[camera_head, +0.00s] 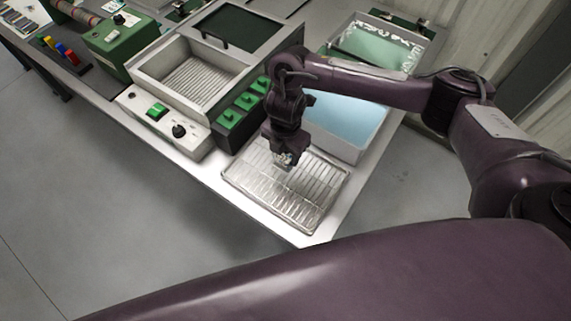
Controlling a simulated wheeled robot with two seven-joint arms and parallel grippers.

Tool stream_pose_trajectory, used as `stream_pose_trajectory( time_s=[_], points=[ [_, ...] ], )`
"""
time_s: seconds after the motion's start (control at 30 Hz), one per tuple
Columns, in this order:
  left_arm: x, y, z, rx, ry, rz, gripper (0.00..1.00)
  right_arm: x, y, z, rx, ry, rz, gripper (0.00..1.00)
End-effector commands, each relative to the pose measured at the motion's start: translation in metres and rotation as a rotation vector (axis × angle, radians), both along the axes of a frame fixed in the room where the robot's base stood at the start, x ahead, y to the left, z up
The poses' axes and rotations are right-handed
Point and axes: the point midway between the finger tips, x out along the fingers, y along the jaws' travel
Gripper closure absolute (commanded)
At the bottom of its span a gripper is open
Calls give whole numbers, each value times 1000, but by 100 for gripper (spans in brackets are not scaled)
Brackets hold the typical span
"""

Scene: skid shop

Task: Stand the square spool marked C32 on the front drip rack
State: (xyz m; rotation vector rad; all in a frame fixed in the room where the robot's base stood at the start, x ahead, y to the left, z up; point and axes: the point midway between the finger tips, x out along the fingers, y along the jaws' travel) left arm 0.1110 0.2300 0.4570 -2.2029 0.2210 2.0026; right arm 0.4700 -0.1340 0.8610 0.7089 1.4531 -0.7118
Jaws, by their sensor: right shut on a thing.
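The wire drip rack (310,200) lies in a shallow tray at the front corner of the bench. My right gripper (283,160) points down over the rack's upper left part. It is shut on a small, pale metallic thing, largely hidden by the jaws. This may be the square spool, but no C32 marking can be read. I cannot tell whether the held thing touches the rack or hangs just above it. My left gripper is not in view.
Behind the rack stands a bin of blue liquid (345,118). Left of it is a dark holder (228,138) with green blocks, then a steel basin (150,70) with a ribbed floor. A control panel (165,122) lines the front edge. The rack's lower right part is clear.

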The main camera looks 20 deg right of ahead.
Motion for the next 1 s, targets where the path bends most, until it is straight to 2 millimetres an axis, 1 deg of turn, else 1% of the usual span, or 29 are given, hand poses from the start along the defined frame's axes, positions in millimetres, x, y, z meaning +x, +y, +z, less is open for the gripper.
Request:
stream_pose_trajectory(
  time_s=[0.03,0.17,0.3,0.4,0.5,0.73,0.87,0.9,1.0],
  points=[
    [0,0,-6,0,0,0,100,0,1,-10,3,0,0,71],
    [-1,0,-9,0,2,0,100,1,0,-17,1,-2,0,71],
    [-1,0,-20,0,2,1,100,0,1,-40,2,0,-1,71],
    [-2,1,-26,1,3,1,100,0,1,-51,2,-1,0,71],
    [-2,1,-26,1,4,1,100,1,0,-54,1,-2,0,71],
    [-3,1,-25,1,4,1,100,1,0,-52,1,-3,0,71],
    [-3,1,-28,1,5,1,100,1,0,-57,0,-2,0,71],
    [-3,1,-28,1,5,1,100,1,0,-56,0,-2,0,51],
    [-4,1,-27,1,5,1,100,1,0,-56,0,-1,0,38]
  ],
)
